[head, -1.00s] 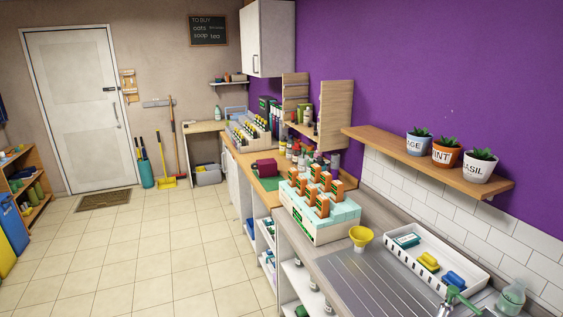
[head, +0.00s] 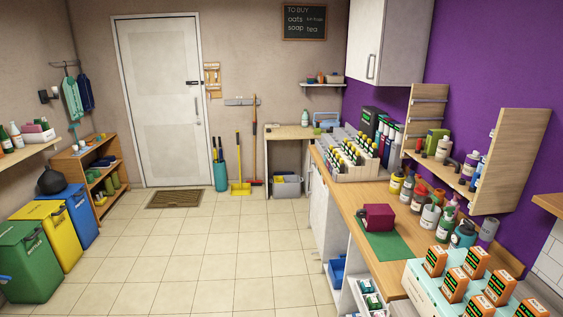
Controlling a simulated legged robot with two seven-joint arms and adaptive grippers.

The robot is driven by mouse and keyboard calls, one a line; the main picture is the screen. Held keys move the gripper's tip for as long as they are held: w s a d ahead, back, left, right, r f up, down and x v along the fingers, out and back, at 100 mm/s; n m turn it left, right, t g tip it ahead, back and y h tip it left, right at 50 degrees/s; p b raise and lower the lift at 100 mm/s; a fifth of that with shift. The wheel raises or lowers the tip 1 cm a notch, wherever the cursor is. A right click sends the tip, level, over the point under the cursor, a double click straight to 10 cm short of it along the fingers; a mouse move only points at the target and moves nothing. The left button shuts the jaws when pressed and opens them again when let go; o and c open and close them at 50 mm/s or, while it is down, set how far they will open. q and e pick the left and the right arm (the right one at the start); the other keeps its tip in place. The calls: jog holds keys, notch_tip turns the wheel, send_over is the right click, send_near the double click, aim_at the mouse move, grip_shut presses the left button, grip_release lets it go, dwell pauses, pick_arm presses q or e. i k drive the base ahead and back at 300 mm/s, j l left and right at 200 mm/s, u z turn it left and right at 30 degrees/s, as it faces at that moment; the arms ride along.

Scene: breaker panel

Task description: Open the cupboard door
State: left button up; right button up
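A white wall cupboard (head: 388,40) hangs at the upper right on the purple wall. Its door faces left and looks shut, with a grey bar handle (head: 372,67) near the lower edge. A white base cupboard door (head: 319,205) stands below the wooden counter, also seeming shut, with a small handle on it. I cannot tell which cupboard the task means. Neither of my grippers is in view.
The wooden counter (head: 345,195) runs along the right, with bottles, a dark red box (head: 378,217) and a carton of orange boxes. Bins (head: 30,262) and a shelf unit (head: 85,168) stand left. The tiled floor (head: 200,250) between is clear.

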aim_at(367, 18)
jog(key=i, duration=2.15)
jog(key=i+j+z, duration=0.1)
jog(key=i+z, duration=0.35)
jog(key=i+j+z, duration=0.25)
jog(key=i+z, duration=0.15)
jog(key=i+j+z, duration=0.9)
jog(key=k, duration=0.05)
